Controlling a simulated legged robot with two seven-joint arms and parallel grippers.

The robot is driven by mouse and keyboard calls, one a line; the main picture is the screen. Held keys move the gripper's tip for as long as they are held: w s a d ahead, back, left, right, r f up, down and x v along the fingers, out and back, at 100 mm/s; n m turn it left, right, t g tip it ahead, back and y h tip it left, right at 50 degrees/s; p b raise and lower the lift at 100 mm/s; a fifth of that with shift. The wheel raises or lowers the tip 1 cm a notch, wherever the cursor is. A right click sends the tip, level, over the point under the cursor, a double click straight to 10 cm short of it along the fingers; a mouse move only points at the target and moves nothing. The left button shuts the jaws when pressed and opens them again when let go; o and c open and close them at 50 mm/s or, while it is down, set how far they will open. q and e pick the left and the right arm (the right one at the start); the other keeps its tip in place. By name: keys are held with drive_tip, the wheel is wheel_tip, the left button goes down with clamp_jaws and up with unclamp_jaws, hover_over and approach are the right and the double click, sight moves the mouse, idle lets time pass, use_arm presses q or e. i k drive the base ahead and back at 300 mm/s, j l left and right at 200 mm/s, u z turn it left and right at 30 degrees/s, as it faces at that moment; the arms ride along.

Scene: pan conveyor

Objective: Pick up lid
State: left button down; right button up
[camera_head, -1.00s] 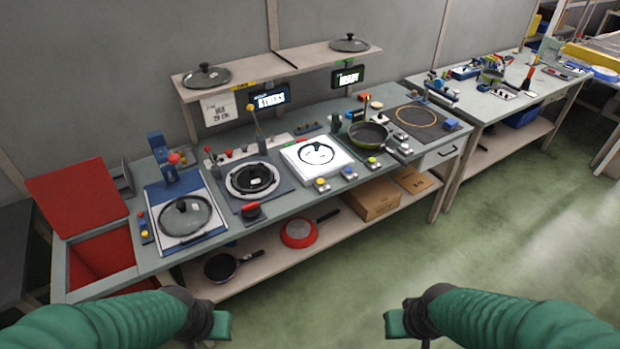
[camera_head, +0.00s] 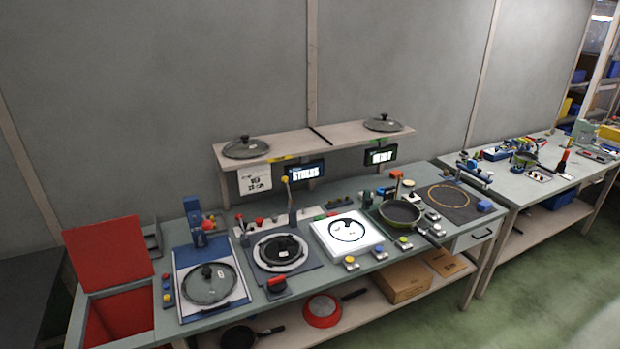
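Several lids are in view. One glass lid with a dark knob (camera_head: 209,284) lies on the white and blue station at the left of the workbench. A second lid (camera_head: 246,148) rests on the left end of the raised shelf, and a third lid (camera_head: 383,123) rests on its right end. A dark round piece with a handle (camera_head: 280,252) sits in the ring station right of the first lid; I cannot tell if it is a lid. Neither of my grippers shows in the current view.
A red open bin (camera_head: 118,312) stands at the bench's left end. A frying pan (camera_head: 400,213) sits right of the white station (camera_head: 346,236). A red pan (camera_head: 322,311) and cardboard boxes (camera_head: 402,281) lie on the lower shelf. The floor at the lower right is clear.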

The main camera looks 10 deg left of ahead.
sight(343, 230)
drive_tip(key=i+u, duration=0.2)
drive_tip(key=i, duration=0.3)
drive_tip(key=i+l+u, duration=0.25)
drive_tip(key=i, duration=0.25)
drive_tip(key=i+l+u, duration=0.2)
drive_tip(key=i, duration=0.25)
drive_tip(key=i+l+u, duration=0.2)
drive_tip(key=i, duration=0.25)
